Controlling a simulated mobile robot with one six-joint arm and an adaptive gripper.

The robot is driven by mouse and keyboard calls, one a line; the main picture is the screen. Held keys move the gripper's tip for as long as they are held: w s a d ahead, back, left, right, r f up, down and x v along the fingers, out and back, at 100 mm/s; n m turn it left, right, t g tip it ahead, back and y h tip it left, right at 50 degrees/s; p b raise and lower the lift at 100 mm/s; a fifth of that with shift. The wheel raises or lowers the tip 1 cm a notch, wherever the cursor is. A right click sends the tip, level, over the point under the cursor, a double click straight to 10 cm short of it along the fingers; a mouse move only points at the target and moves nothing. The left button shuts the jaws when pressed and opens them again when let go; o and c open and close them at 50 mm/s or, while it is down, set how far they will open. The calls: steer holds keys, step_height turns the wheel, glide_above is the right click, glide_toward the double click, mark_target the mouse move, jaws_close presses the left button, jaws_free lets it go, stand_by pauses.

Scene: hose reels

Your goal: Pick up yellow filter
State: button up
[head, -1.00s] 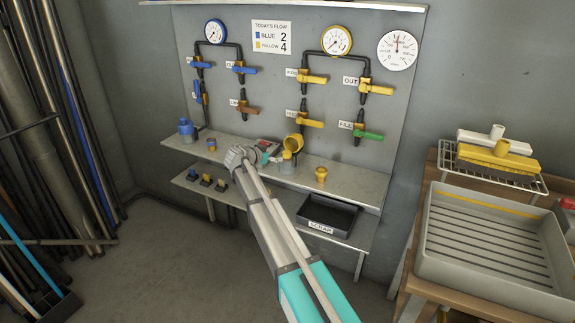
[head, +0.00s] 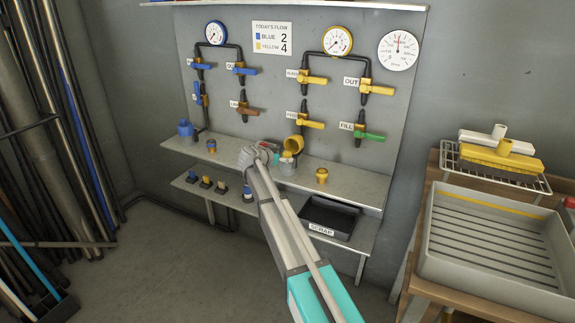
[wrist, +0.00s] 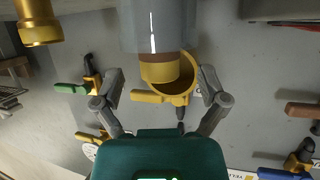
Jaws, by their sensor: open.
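The yellow filter, a clear grey bowl with a yellow collar, stands on the upper shelf in the head view (head: 287,167). In the wrist view, seen upside down, its bowl (wrist: 158,28) fills the top middle. My gripper (head: 272,152) is just left of the filter and hides some of it. In the wrist view my gripper (wrist: 160,74) is open, with one finger to each side of the yellow collar. No contact shows, and I cannot tell the depth between them. A yellow round housing (wrist: 183,92) opens just behind the collar.
A yellow fitting (head: 321,175) stands right of the filter on the shelf (head: 350,187). A black scrap tray (head: 330,218) sits below. Valve handles project from the panel above.

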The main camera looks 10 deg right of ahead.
steer(key=shift+b+x, duration=0.35)
steer(key=shift+x, duration=1)
steer(key=shift+s, duration=0.1)
steer(key=c, duration=1.2)
steer(key=shift+o, duration=0.2)
steer(key=shift+r, duration=0.1)
step_height(320, 180, up, 10)
steer(key=p, duration=1)
